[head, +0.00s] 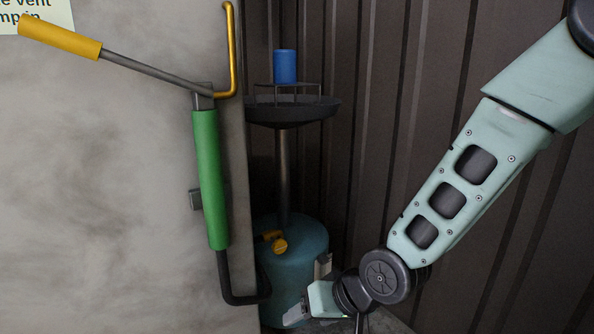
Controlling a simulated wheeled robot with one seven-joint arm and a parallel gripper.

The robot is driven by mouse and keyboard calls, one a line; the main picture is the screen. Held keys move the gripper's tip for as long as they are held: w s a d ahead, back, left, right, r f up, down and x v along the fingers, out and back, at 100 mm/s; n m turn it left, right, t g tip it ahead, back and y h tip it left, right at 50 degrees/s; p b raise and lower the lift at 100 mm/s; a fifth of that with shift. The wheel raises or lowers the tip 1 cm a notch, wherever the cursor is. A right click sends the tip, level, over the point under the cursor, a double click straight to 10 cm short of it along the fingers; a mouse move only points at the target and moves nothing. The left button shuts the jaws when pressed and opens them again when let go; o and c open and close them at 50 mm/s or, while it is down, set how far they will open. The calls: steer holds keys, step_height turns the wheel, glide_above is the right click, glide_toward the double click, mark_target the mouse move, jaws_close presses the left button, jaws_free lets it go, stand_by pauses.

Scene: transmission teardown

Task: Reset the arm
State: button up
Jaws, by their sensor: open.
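My arm comes in from the upper right and reaches down and left to the lower middle of the head view. My gripper (308,290) is at its end, low in the picture and pointing left. Its two fingers are apart, one above the other, with nothing seen held between them. They overlap the right side of a blue-green tank (290,248) in this view. I cannot tell whether they touch it.
The tank has a yellow valve (280,246) and a post carrying a dark basin (290,112) with a blue cylinder (285,66). To its left, a green pump (207,180) with a yellow-handled lever (62,38) is on a grey wall (90,190). Dark ribbed panelling (385,120) stands behind.

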steer(key=s+d+r+n+g+h, duration=0.1)
steer(key=s+d+r+n+h, duration=0.1)
steer(key=s+d+r, duration=0.35)
steer(key=s+d+r+n+g+h+p, duration=0.1)
steer(key=s+d+r+g+h, duration=0.1)
steer(key=s, duration=0.6)
steer(key=s+d+r+n+g+h, duration=0.1)
steer(key=s+d+r+n, duration=0.1)
steer(key=s+d+r, duration=0.3)
step_height(320, 180, up, 35)
steer(key=a+p, duration=0.1)
steer(key=p, duration=3.6)
steer(key=shift+s+r+p, duration=0.15)
steer(key=shift+s+p, duration=0.25)
